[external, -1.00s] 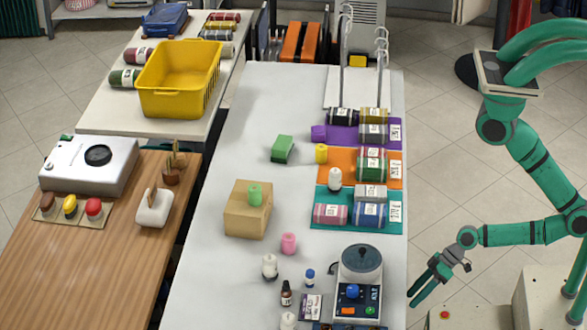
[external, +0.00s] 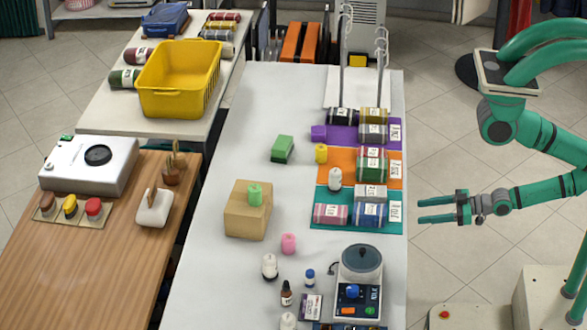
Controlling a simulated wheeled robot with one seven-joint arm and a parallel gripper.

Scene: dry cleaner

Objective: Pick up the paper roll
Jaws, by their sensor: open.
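I cannot tell for certain which thing is the paper roll. Small white, roughly cylindrical things stand on the white table (external: 215,265): one (external: 335,179) by the orange and teal mats, another (external: 269,268) toward the near end. Several banded rolls with white labels lie on the mats, among them a pink one (external: 329,214) and a blue one (external: 368,215) on the teal mat. My gripper (external: 420,209) is open and empty, off the table's right edge, pointing left toward the teal mat. Nothing touches it.
A dark-lidded device (external: 358,285), small bottles (external: 286,293) and a cardboard box (external: 247,212) with a green item on top stand on the table. Metal hook stands (external: 381,70) rise at the back. A yellow basket (external: 180,85) is at the far left.

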